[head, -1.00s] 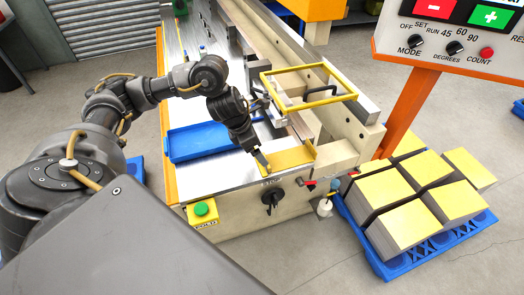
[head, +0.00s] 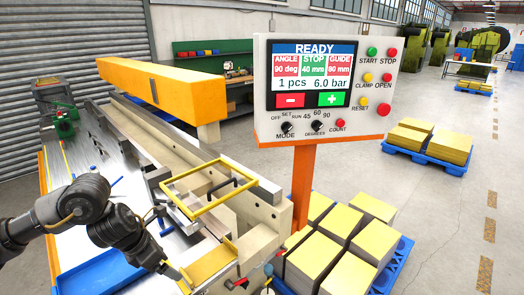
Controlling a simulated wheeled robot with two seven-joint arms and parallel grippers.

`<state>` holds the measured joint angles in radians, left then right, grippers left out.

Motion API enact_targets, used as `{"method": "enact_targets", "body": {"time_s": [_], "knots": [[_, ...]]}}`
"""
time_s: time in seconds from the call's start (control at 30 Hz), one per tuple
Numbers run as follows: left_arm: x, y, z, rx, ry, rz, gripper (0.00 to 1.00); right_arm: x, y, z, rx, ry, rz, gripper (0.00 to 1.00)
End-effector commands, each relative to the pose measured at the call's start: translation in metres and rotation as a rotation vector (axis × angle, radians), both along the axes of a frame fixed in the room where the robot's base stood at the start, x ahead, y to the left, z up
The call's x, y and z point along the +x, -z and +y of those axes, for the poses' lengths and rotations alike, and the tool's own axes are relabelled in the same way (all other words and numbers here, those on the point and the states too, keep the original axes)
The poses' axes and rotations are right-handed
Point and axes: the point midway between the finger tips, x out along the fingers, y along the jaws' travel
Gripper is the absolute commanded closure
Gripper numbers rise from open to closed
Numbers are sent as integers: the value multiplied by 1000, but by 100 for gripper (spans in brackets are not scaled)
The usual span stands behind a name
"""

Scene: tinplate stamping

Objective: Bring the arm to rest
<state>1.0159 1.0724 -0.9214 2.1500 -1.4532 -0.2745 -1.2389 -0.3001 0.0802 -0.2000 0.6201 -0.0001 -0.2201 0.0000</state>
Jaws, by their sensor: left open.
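My left arm (head: 85,205) comes in from the left, dark grey and bent at the elbow. My left gripper (head: 178,273) points down at the left edge of a yellow sheet (head: 208,262) on the front of the machine (head: 265,215). It is open; I cannot tell whether its fingertips touch the sheet. My right gripper is out of view.
A yellow guard frame (head: 207,203) stands over the machine just right of my arm. A control panel (head: 325,88) reads READY on an orange post (head: 300,180). Stacks of yellow sheets (head: 345,260) stand at lower right. A blue tray (head: 100,275) lies below the arm.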

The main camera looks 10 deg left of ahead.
Motion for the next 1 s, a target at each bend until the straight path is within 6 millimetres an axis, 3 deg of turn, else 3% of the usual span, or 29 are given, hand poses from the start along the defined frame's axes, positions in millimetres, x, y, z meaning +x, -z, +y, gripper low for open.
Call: {"method": "enact_targets", "body": {"time_s": [0.13,0.27,0.3,0.4,0.5,0.57,0.7,0.8,1.0], "knots": [[3,17,-45,-115,-53,-25,8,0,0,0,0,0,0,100],[2,34,-121,-374,-233,-45,8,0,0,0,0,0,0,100],[0,36,-145,-477,-322,-40,8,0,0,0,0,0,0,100],[-6,37,-188,-733,-600,7,8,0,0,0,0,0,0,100],[-14,39,-207,-966,-942,93,8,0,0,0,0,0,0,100],[-22,45,-206,-1087,-1180,159,8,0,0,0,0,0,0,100],[-52,73,-179,-1282,-1794,315,8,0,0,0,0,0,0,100],[-84,98,-154,-1333,-2192,392,8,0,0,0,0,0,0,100],[-154,139,-117,-1301,-2812,453,8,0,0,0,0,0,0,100]]}}
